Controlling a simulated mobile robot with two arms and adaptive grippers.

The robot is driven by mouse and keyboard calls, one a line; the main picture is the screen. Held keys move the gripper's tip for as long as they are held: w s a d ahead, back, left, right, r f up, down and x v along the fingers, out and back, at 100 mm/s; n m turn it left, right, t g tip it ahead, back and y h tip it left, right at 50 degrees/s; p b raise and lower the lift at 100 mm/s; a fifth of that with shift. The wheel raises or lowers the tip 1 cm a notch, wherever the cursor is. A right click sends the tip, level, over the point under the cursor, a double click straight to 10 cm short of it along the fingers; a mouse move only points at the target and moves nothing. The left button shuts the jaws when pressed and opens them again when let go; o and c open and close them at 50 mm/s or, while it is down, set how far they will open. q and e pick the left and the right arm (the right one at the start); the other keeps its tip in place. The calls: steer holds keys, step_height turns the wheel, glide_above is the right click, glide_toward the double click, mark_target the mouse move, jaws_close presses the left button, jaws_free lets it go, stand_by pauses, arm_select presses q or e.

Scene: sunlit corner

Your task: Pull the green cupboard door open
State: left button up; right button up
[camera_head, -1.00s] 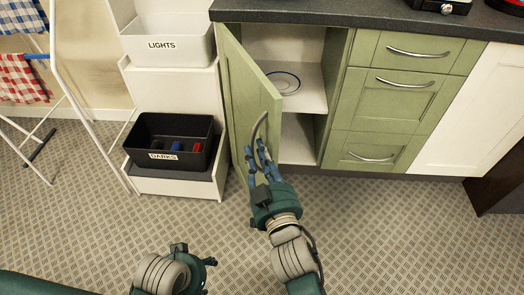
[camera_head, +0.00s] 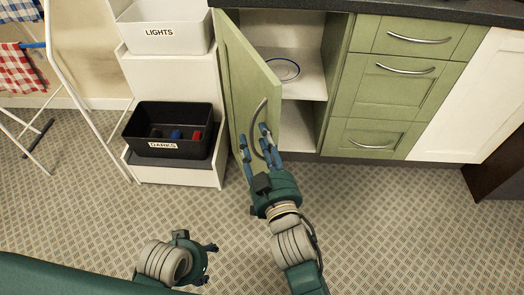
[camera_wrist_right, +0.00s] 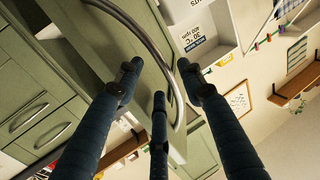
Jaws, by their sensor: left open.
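The green cupboard door (camera_head: 246,80) stands well open, swung outward from its hinges at the left of the cupboard. Its curved metal handle (camera_head: 258,118) is on the outer face near the free edge; it also shows in the wrist view (camera_wrist_right: 148,35). My right gripper (camera_head: 262,141) is at the handle, with its blue fingers spread around it. In the right wrist view the handle passes between the fingers (camera_wrist_right: 158,78), which look apart; contact is unclear. My left gripper (camera_head: 210,262) is open and empty, low over the floor, away from the door.
Inside the cupboard, a plate (camera_head: 283,69) lies on the shelf. Green drawers (camera_head: 405,84) are to the right. The black DARKS bin (camera_head: 168,131) and white LIGHTS bin (camera_head: 160,29) stand left of the door. A drying rack (camera_head: 72,85) is far left. The floor in front is clear.

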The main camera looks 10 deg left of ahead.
steer(key=v, duration=1.1)
steer(key=shift+s+d, duration=0.15)
steer(key=shift+s, duration=0.15)
